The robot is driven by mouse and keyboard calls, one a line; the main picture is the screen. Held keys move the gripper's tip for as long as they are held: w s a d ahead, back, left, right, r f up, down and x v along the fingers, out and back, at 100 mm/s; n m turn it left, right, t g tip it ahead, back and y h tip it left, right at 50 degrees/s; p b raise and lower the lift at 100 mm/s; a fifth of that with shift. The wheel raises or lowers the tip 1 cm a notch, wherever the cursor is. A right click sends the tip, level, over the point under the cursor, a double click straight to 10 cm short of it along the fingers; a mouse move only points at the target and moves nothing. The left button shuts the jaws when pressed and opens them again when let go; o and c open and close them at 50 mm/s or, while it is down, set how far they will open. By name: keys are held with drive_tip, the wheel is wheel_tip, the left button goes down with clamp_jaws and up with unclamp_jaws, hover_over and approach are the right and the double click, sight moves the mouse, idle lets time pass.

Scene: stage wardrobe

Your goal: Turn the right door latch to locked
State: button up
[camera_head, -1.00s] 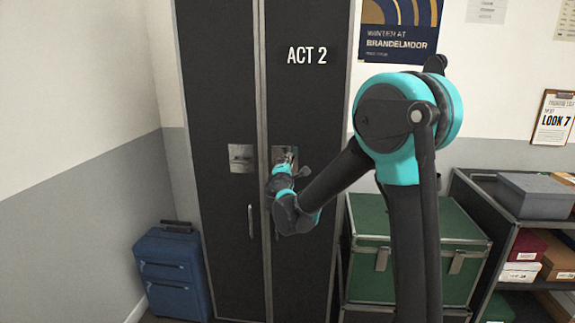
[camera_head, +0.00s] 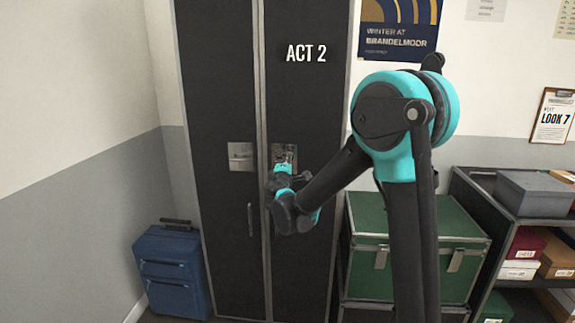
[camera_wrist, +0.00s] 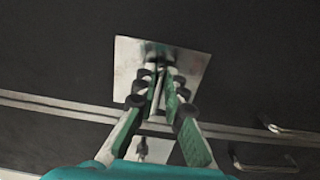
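The right door (camera_head: 305,110) is the dark cabinet door marked "ACT 2". Its metal latch plate (camera_head: 291,151) sits at the inner edge and is partly hidden by my arm in the head view. In the wrist view, the bright latch plate (camera_wrist: 128,72) lies straight ahead, with a thin pale lever (camera_wrist: 157,88) standing out from it. My gripper (camera_wrist: 163,78) has its two fingers closed in on either side of this lever, with little gap visible. The lever's exact angle is partly hidden by the fingers.
The left door (camera_head: 222,90) has its own plate (camera_head: 241,156) and a bar handle (camera_head: 251,220). A blue suitcase (camera_head: 172,270) stands at left. A green trunk (camera_head: 412,265) and a shelf unit (camera_head: 515,225) with boxes stand at right.

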drive_tip(key=o, duration=0.5)
drive_tip(key=shift+w, duration=0.1)
drive_tip(key=shift+c, duration=0.2)
drive_tip(key=s, duration=1.2)
drive_tip(key=shift+a, duration=0.2)
drive_tip(key=shift+d, duration=0.1)
